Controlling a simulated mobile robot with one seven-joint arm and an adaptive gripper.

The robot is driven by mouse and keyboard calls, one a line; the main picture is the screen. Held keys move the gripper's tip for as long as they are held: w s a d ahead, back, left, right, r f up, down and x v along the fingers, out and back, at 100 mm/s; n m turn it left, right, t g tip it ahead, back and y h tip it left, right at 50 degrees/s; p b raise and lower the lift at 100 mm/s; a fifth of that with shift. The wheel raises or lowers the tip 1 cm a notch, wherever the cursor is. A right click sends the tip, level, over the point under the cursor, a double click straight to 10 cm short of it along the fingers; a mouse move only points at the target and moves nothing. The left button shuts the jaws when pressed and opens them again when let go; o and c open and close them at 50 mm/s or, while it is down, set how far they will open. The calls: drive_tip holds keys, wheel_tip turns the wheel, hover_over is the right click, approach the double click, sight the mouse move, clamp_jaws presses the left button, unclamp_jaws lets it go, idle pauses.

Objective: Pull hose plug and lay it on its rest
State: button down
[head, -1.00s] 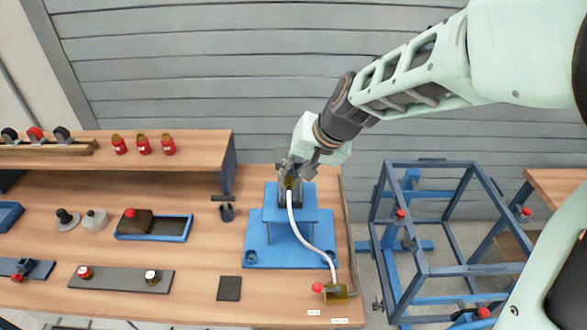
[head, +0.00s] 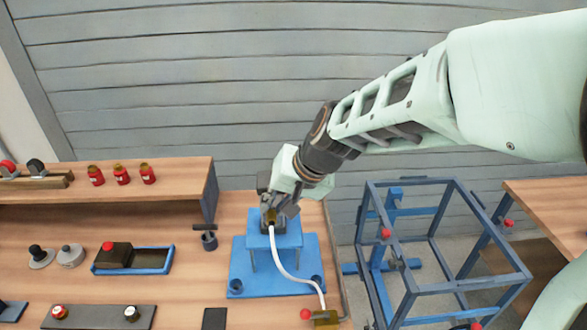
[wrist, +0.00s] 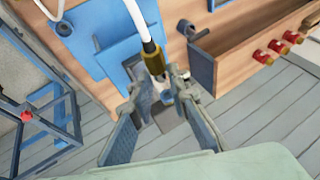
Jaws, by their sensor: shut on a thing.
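The hose plug is a brass piece with a black collar, on the end of a white hose (head: 281,262). My gripper (head: 273,208) is shut on the plug (head: 271,217) above the blue stand (head: 288,240). In the wrist view the plug (wrist: 154,62) sits at the tips of my gripper (wrist: 163,80), with the hose (wrist: 137,20) leading away from it. A dark part is partly hidden behind my fingers, and I cannot tell whether the plug still touches it. I cannot make out which part is the plug's rest.
The hose's other end meets a brass block (head: 325,319) with a red knob at the front. A dark pad (head: 214,319) lies left of it. A dark cup-like fixture (head: 209,239) stands left of the stand. A blue frame (head: 432,288) stands right, beyond the bench edge.

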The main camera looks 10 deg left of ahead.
drive_tip(key=shift+s+d, duration=0.15)
drive_tip(key=shift+s, duration=0.5)
drive_tip(key=shift+s, duration=0.1)
drive_tip(key=w+d+f+p, duration=0.1)
drive_tip(key=d+f, duration=0.4)
drive_tip(key=d, duration=0.8)
drive_tip(key=w+d+f+p, duration=0.1)
drive_tip(key=d+f, duration=0.5)
drive_tip(key=d, duration=0.7)
drive_tip(key=shift+w+m+p, duration=0.35)
drive_tip(key=shift+w+m, duration=0.05)
drive_tip(key=shift+w, duration=0.1)
